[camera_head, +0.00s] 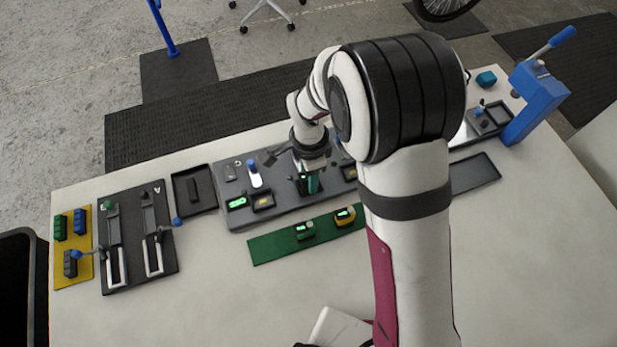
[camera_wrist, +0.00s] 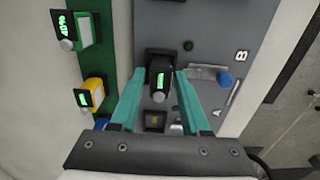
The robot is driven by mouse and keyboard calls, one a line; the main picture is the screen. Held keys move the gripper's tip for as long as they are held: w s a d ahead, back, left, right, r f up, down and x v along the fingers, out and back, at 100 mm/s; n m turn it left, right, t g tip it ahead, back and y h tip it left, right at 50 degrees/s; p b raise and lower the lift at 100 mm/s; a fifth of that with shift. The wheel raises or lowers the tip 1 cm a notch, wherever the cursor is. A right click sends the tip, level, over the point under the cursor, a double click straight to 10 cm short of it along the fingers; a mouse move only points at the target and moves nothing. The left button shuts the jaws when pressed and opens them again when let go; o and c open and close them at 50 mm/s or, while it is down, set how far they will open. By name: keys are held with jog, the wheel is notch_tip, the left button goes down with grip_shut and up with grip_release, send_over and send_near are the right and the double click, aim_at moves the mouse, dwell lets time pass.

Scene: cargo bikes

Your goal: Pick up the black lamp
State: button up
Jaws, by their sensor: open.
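The black lamp (camera_wrist: 159,84), a small dark block with a lit green display and a grey knob, sits on the grey board (camera_wrist: 205,45) in the wrist view. My gripper (camera_wrist: 160,74) is open, with one teal finger on each side of the lamp. Small gaps seem to remain between fingers and lamp. In the head view, my gripper (camera_head: 309,184) is low over the middle of the grey board, and the lamp is largely hidden by the fingers there.
A green mat (camera_head: 275,246) in front holds a green lamp (camera_head: 304,230) and a yellow lamp (camera_head: 345,216). A blue-knobbed lever (camera_wrist: 225,80) lies right of the black lamp in the wrist view. A black lever panel (camera_head: 140,272) and yellow mat (camera_head: 74,281) are at left; a blue press (camera_head: 537,100) stands far right.

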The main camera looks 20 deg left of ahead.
grip_shut()
jog(key=shift+r, duration=3.55)
